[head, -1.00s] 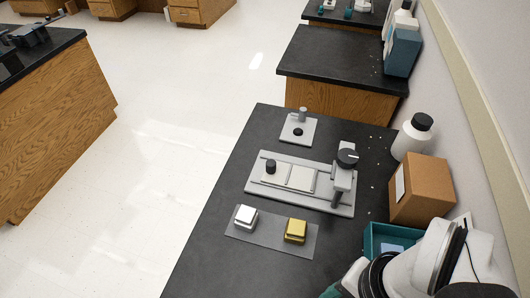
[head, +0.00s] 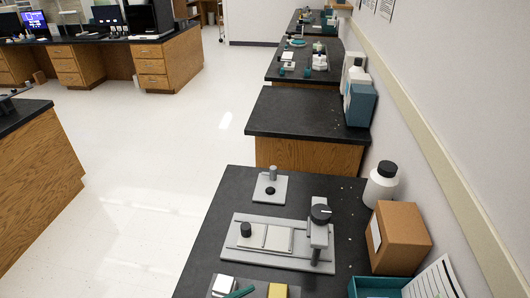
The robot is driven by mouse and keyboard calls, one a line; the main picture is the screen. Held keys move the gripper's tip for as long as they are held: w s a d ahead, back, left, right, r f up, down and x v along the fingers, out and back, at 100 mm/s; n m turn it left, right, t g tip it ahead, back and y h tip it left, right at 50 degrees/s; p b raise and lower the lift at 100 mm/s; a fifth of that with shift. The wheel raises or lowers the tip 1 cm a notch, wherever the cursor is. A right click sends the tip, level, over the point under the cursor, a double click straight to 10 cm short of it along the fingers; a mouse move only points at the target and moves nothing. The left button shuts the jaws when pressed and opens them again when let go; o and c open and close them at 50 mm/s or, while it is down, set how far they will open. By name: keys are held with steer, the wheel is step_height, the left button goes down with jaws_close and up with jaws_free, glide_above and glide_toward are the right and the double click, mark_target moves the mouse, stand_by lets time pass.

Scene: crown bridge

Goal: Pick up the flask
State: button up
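I cannot make out a flask for certain in the head view. A white bottle with a black cap (head: 381,186) stands upright on the near bench by the wall. A narrow teal piece (head: 239,292) shows at the bottom edge, between a white block and a gold block. It looks like the tip of my gripper, but the rest is out of frame. Whether it is open or shut does not show.
The near black bench (head: 222,232) holds a grey fixture with a knobbed post (head: 320,235), a small grey stand (head: 269,187), a cardboard box (head: 401,237) and a teal bin (head: 358,287). The white block (head: 223,284) and gold block (head: 278,291) are cut off below. The bench behind (head: 295,112) is mostly bare.

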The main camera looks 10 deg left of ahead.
mark_target(225, 288)
steer(key=s+a+f+n+t+y, duration=0.1)
steer(key=a+f+n+y, duration=0.1)
steer(key=a+n, duration=0.1)
steer(key=s+a+f+n+t+y, duration=0.1)
steer(key=s+a+f+n+y, duration=0.1)
steer(key=a+n, duration=0.2)
steer(key=s+a+f+n+t+y, duration=0.1)
steer(key=a+f+n+y, duration=0.1)
steer(key=a+n, duration=0.1)
steer(key=shift+s+a+f+t+y, duration=0.3)
steer(key=shift+s+a+t, duration=0.1)
steer(key=shift+a, duration=0.2)
steer(key=x, duration=0.9)
steer(key=shift+w+f, duration=0.1)
steer(key=shift+w, duration=0.2)
steer(key=x, duration=0.5)
steer(key=shift+w+d, duration=0.15)
steer(key=shift+w, duration=0.25)
jaws_close()
